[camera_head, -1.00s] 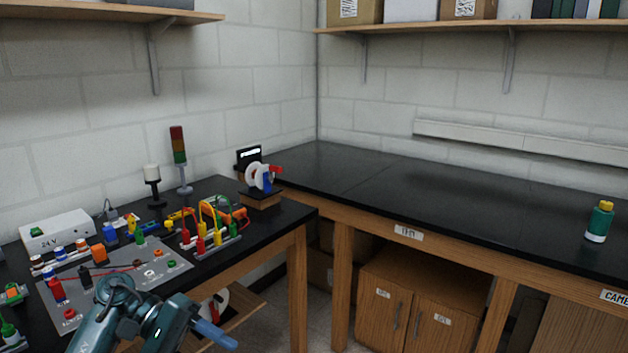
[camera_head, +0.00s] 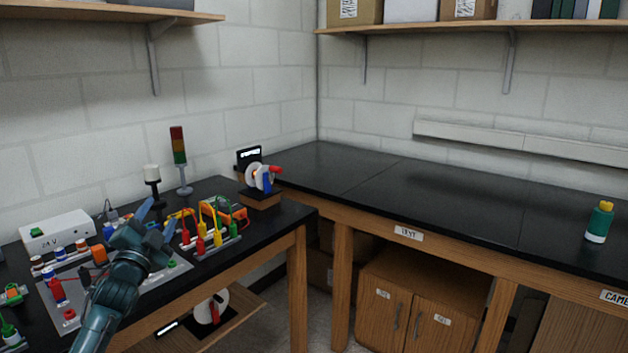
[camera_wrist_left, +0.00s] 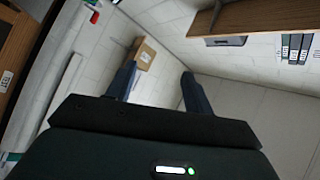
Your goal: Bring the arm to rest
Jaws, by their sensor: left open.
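My left gripper (camera_head: 157,219) is in the head view above the grey board on the left bench. Its blue fingers point up and away, and they are apart with nothing between them. In the left wrist view the two fingers (camera_wrist_left: 155,85) stand wide apart, with wall, ceiling and a shelf beyond them. My left arm comes in from the bottom left and hides part of the grey board (camera_head: 150,283). My right gripper is in neither view.
The left bench holds a 24 V box (camera_head: 55,231), a rack of coloured plugs and leads (camera_head: 208,240), a stack light (camera_head: 180,160) and a spool stand (camera_head: 260,198). The right bench (camera_head: 420,200) is mostly clear, with a green bottle (camera_head: 598,224) at its right.

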